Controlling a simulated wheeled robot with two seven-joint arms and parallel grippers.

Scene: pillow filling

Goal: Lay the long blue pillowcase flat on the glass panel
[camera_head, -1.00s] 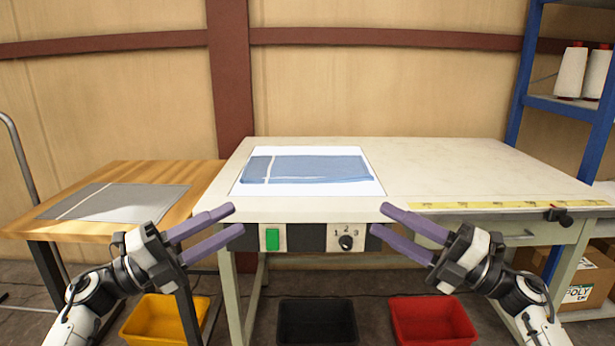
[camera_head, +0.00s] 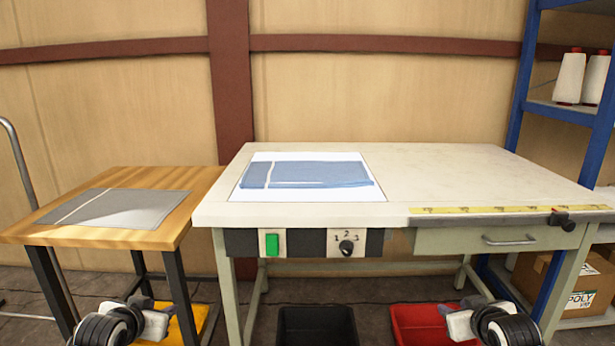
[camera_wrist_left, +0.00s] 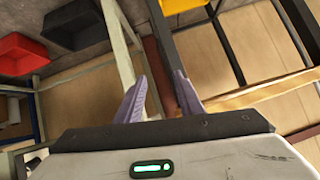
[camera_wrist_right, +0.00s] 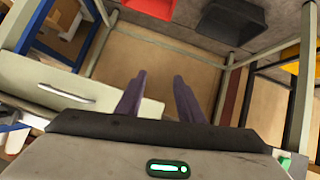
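The long blue pillowcase (camera_head: 315,172) lies spread on the white glass panel (camera_head: 375,193) set in the table top. A white stripe crosses it near its left end, and a thin pale line runs along its front side. Its front edge looks slightly uneven; I cannot tell whether that is a small fold. White panel shows around it. My left gripper (camera_wrist_left: 160,75) is open and empty in the left wrist view. My right gripper (camera_wrist_right: 160,75) is open and empty in the right wrist view.
A grey cloth (camera_head: 130,209) with a white stripe lies on the wooden side table (camera_head: 200,182) at left. The white table's right half (camera_head: 450,175) is clear, with a yellow ruler (camera_head: 480,209) along its front. Black (camera_head: 316,325) and red (camera_head: 412,325) bins stand below.

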